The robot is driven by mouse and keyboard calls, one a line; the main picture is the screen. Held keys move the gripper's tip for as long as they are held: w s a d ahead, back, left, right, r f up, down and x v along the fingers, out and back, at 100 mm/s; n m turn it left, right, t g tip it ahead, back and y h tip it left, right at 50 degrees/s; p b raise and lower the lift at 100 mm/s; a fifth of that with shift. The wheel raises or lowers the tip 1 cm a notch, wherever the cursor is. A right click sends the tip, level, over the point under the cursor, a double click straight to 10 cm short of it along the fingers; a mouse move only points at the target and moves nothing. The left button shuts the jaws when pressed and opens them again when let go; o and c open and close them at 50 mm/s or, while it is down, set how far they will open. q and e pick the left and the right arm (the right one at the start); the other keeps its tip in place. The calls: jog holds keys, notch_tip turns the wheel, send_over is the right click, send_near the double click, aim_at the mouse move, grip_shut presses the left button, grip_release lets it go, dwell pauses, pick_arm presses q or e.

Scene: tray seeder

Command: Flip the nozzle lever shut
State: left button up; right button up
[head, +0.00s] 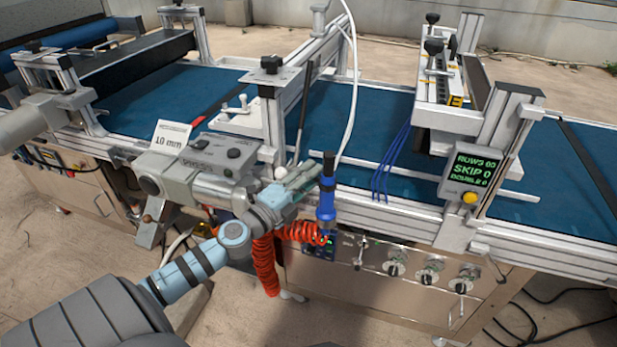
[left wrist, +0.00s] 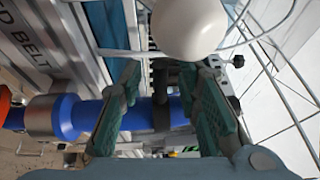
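A blue nozzle (head: 326,202) with a black upper end (head: 328,165) stands upright at the front edge of the machine, above a coiled orange hose. No separate lever on it can be made out clearly. My left gripper (head: 307,177) is just left of the nozzle's upper part. In the left wrist view, the green fingers (left wrist: 165,108) are spread apart, and the blue nozzle (left wrist: 78,117) runs crosswise behind them. Its dark band shows in the gap, and nothing is seen clamped. Whether a finger touches the nozzle cannot be told. My right gripper is out of view.
A white ball knob (left wrist: 188,28) is close above the fingers in the left wrist view. The orange hose (head: 263,265) hangs below the gripper. Control knobs (head: 430,272) line the front panel to the right. A display box (head: 468,178) stands beyond. The blue belt (head: 375,125) lies behind.

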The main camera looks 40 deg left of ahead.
pick_arm(q)
jog(key=s, duration=1.2)
jog(key=shift+a+f, duration=0.3)
jog(key=shift+f, duration=0.1)
